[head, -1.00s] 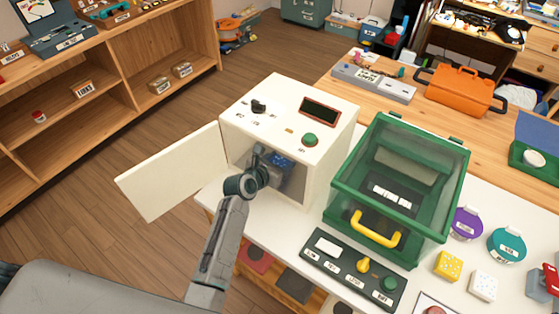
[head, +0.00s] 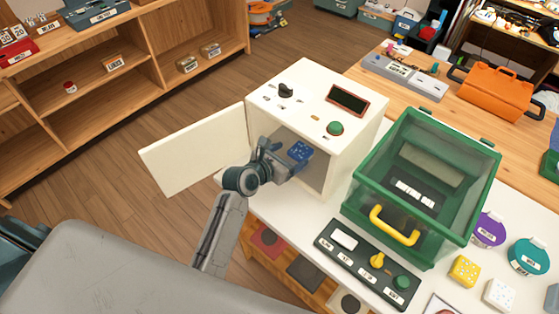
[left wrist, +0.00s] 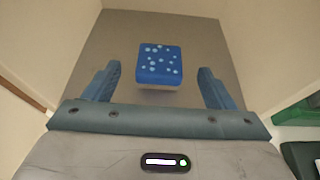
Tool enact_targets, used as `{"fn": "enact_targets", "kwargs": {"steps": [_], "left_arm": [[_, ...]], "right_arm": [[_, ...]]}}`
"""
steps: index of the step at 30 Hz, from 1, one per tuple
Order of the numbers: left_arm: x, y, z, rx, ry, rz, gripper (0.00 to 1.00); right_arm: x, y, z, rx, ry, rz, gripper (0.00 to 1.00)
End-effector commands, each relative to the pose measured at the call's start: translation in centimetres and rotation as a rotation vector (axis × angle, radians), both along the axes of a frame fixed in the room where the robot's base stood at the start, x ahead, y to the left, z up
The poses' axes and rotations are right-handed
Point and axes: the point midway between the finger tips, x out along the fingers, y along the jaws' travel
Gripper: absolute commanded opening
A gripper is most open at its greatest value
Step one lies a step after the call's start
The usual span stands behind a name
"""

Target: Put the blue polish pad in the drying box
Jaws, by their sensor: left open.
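The blue polish pad (head: 299,152) has pale spots and a whitish underside. It is inside the white box (head: 354,139), which I take as the drying box; its door (head: 192,150) stands wide open to the left. In the left wrist view the pad (left wrist: 159,64) sits on the grey floor inside, ahead of the fingertips and apart from both. My left gripper (head: 272,160) is open and empty at the box's opening, in line with the pad; it also shows in the left wrist view (left wrist: 160,84). My right gripper is not in view.
A green clear-sided case (head: 420,185) with a yellow handle stands right of the box. A dark control panel (head: 367,264) lies in front. Yellow (head: 464,271) and white (head: 499,294) spotted pads are at lower right. The open door bounds the left side.

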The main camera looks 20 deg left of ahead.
Motion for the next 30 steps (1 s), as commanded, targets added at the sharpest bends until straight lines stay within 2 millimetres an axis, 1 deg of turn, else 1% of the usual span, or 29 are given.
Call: {"fn": "enact_targets", "kwargs": {"steps": [1, 3, 6, 9, 12, 20, 23, 26, 29, 30], "left_arm": [[-1.0, 0.4, 0.2, 0.001, 0.001, 0.0, 0.78], [-2.0, 0.8, 0.7, 0.002, -0.001, -0.001, 0.78], [-3.1, 1.3, 1.3, 0.001, 0.0, 0.0, 0.78], [-3.8, 1.5, 1.6, 0.0, 0.001, -0.001, 0.78], [-4.1, 1.7, 1.8, -0.001, 0.0, -0.001, 0.78], [-4.1, 1.7, 1.8, -0.001, 0.0, -0.001, 0.78], [-4.4, 1.7, 1.7, 0.029, -0.002, -0.012, 0.78], [-5.4, 1.9, 1.2, 0.142, -0.009, -0.063, 0.78], [-7.4, 2.4, 0.3, 0.354, -0.025, -0.165, 0.78], [-8.4, 2.6, -0.2, 0.459, -0.031, -0.221, 0.78]], "right_arm": [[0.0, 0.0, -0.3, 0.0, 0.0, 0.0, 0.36], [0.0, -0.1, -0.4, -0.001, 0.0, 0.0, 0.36], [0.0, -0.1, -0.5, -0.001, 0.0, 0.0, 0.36], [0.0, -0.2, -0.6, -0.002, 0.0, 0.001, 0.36], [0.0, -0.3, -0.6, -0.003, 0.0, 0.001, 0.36], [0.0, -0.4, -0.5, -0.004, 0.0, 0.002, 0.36], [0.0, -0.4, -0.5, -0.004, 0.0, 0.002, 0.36], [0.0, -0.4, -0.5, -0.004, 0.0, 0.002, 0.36], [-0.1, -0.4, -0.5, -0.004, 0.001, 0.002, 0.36], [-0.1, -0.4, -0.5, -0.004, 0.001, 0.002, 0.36]]}}
